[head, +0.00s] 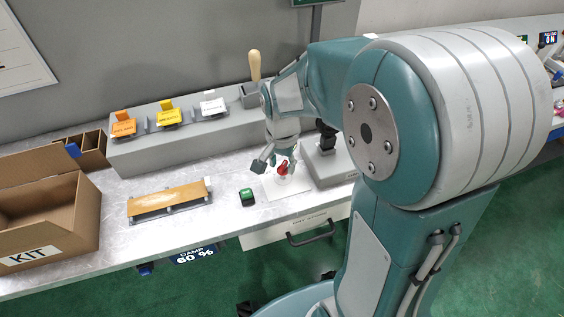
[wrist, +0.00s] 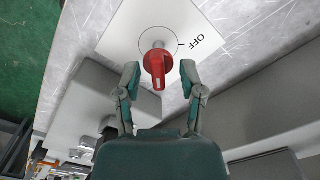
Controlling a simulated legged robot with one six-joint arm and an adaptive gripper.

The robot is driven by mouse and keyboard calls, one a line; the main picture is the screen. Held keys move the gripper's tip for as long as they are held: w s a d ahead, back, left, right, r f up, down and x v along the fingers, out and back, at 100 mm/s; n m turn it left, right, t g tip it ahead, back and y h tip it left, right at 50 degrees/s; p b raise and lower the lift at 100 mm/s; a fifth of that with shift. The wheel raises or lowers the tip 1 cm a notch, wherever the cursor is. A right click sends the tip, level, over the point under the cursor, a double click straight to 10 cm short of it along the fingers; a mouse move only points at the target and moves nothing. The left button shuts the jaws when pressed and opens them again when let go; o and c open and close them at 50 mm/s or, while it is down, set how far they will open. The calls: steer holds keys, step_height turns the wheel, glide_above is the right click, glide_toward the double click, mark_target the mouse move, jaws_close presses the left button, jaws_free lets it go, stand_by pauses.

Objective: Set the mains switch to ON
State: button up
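The mains switch is a red rotary knob (wrist: 157,64) on a white plate (wrist: 125,30). The word OFF (wrist: 200,42) and a short line mark are printed at the upper right of the knob. The ON mark is not visible. My gripper (wrist: 159,72) is open, with one finger on each side of the knob and visible gaps between. In the head view the red knob (head: 283,169) shows partly behind my gripper (head: 274,163), which is low over the white plate (head: 292,187).
A green button block (head: 247,197) stands left of the plate. A grey lever base (head: 325,165) stands close on the right. A wooden-topped fixture (head: 168,201), an open KIT box (head: 80,215) and a grey ledge with coloured cards (head: 190,145) are farther left and behind.

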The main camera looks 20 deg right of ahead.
mark_target(282, 165)
step_height(282, 165, up, 12)
stand_by(0.6)
steer(key=s+r+n+t, duration=0.2)
steer(key=s+n+t, duration=0.3)
steer(key=s+n, duration=0.4)
steer(key=s, duration=0.5)
steer(key=shift+r+t, duration=0.2)
steer(key=shift+t, duration=0.1)
stand_by(1.1)
